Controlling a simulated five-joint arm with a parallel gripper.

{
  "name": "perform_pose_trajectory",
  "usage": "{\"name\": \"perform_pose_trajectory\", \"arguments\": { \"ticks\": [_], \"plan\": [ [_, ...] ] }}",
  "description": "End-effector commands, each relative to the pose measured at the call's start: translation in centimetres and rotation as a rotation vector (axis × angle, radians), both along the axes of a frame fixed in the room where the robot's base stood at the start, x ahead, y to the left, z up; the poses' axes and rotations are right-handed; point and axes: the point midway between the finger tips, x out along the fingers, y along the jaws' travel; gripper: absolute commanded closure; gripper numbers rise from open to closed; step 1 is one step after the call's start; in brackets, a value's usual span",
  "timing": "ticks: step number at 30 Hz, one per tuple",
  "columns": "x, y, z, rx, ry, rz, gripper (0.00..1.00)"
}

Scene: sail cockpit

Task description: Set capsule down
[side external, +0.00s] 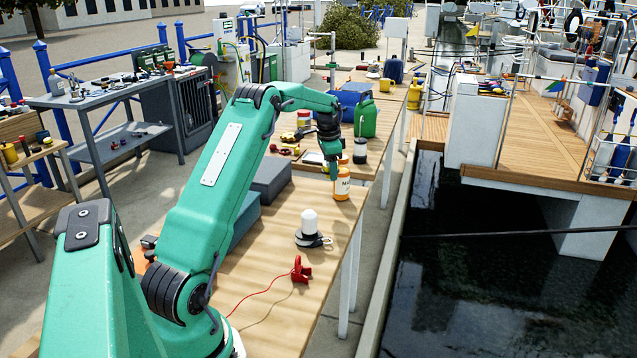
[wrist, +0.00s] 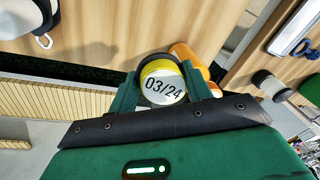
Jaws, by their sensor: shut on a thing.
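The capsule (wrist: 158,70) is a short yellow cylinder with a dark rim and a pale end marked "03/24". My gripper (wrist: 160,92) is shut on it in the wrist view, one green finger on each side. In the side view my gripper (side external: 331,160) points down over the far part of the near wooden table (side external: 262,240). I cannot pick the capsule out clearly there. An orange bottle with a white label (side external: 342,188) stands close beside my gripper. The bottle also shows just behind the capsule in the wrist view (wrist: 187,52). The gap below the capsule cannot be judged.
A white dome on a dark base with a hook (side external: 309,224) stands nearer on the table. A red clamp (side external: 301,270) with a red cord lies closer still. A dark jar (side external: 360,151) and green jug (side external: 366,118) stand beyond. Water lies past the table's right edge.

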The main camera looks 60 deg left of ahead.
Motion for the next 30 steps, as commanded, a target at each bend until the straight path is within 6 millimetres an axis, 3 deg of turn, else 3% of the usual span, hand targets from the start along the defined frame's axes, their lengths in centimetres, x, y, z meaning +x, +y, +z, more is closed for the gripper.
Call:
{"name": "perform_pose_trajectory", "arguments": {
  "ticks": [8,24,30],
  "plan": [
    [-0.5,1.5,-1.0,0.002,0.003,0.004,0.78],
    [-3.0,9.4,-6.0,0.017,0.014,0.007,0.78],
    [-3.4,10.9,-6.9,0.02,0.016,0.005,0.78]
  ]
}}
